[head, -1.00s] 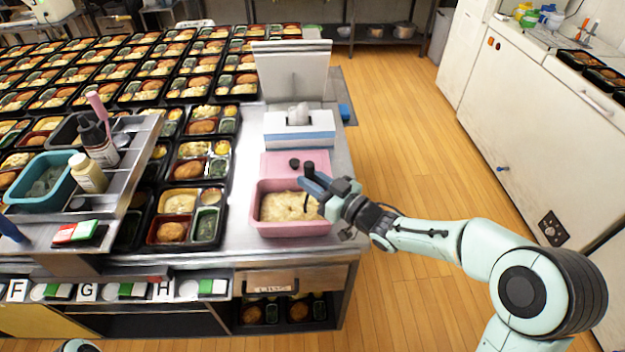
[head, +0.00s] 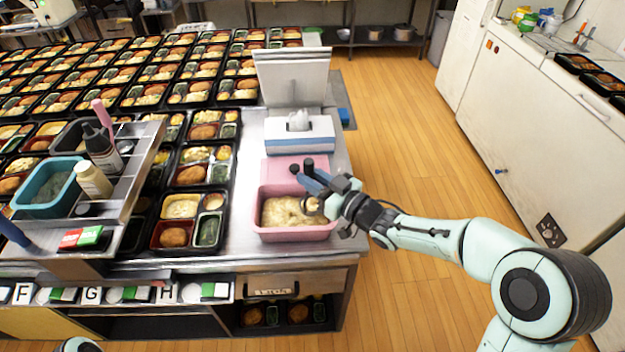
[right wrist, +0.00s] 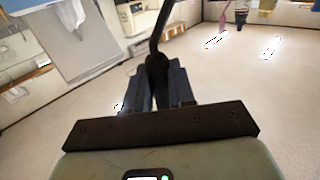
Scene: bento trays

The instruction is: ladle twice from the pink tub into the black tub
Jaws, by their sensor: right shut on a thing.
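The pink tub (head: 262,226) stands near the right front corner of the steel counter. It holds pale, lumpy food. My right gripper (head: 312,181) is above the tub's right rear side, shut on a dark handle, which also shows between its fingers in the right wrist view (right wrist: 158,68). The ladle's lower end (head: 313,204) looks pale, low at the tub's right side; I cannot tell how much food it carries. A dark tub (head: 66,137) stands behind a teal tub on the left shelf. My left gripper is out of view.
Black bento trays (head: 186,190) stand close left of the pink tub, and many more fill the counter behind. A tissue box (head: 300,146) and an upright pale panel (head: 292,75) stand behind the tub. Bottles (head: 94,182) and the teal tub (head: 48,205) crowd the left shelf.

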